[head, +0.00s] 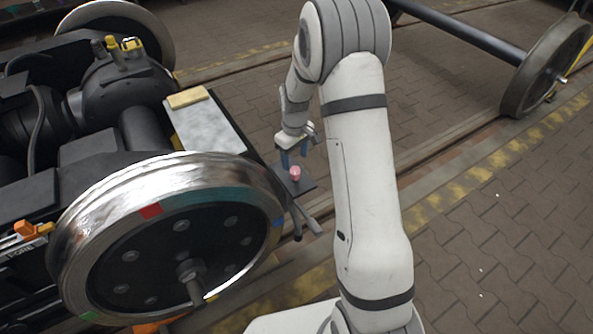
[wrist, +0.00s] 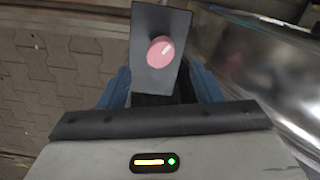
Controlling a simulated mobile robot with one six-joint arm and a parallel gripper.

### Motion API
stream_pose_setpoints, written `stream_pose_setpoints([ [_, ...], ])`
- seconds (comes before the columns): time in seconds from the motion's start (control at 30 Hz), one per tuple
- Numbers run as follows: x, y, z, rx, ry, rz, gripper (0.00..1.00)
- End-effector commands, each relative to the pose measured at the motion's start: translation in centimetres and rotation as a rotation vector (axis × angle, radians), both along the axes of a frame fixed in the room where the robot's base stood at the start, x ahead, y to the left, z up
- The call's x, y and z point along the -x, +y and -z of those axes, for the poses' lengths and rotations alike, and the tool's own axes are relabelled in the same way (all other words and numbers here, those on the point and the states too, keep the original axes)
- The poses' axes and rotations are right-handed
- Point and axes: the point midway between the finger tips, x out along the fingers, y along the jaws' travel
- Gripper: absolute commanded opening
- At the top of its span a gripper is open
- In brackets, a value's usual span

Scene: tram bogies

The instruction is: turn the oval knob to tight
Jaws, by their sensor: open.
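The oval knob (head: 295,172) is pink and sits on a dark flat plate (head: 306,187) beside the near wheel. In the wrist view the knob (wrist: 160,51) has a pale mark toward its upper right, and the plate (wrist: 152,84) lies around it. My gripper (head: 296,163) is open, its blue fingers close to the knob in the head view. In the wrist view the blue fingers show at either side below the plate, partly hidden by my gripper's body. I cannot tell whether they touch the knob.
A large shiny wheel (head: 100,219) of the bogie stands at left, with a grey metal box top (head: 205,125) behind it. A lever (head: 306,218) juts out below the plate. Another wheelset (head: 545,65) stands at the far right. Paved floor (head: 500,215) is open at right.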

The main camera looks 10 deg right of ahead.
Motion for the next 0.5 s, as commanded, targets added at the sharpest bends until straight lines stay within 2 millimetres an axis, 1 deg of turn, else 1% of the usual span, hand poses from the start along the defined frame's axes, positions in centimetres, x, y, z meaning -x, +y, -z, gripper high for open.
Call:
stream_pose_setpoints([
  [0.03,0.1,0.0,1.2,0.0,0.004,0.001,0.59],
  [0.23,0.1,0.0,4.5,0.0,0.004,0.001,0.59],
  [0.33,0.0,0.0,5.3,0.0,0.001,0.002,0.59],
  [0.5,0.0,-0.1,5.5,0.0,0.0,0.002,0.59],
])
